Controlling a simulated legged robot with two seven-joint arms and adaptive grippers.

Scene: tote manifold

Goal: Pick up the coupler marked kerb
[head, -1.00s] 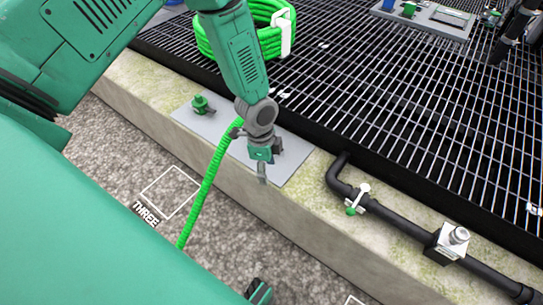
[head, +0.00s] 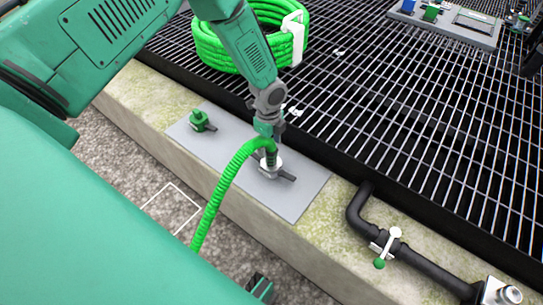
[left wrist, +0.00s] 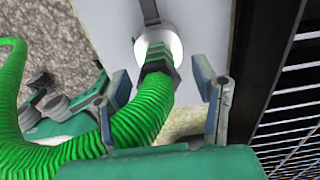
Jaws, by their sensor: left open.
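A dark coupler (left wrist: 157,68) on the end of a ribbed green hose (head: 222,180) sits on a pale round fitting (left wrist: 160,40) on the grey plate (head: 300,200). In the head view the fitting (head: 270,166) shows just below my left gripper (head: 269,131). In the left wrist view my left gripper (left wrist: 162,98) is open, with one finger on each side of the hose end, apart from it. No kerb marking is readable.
A green-capped fitting (head: 199,121) stands on the same plate. A black pipe (head: 420,265) with a green-tipped valve (head: 386,248) lies along the stone kerb (head: 320,245). Coiled green hose (head: 240,50) rests on the black grating (head: 420,120). Gravel lies in front.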

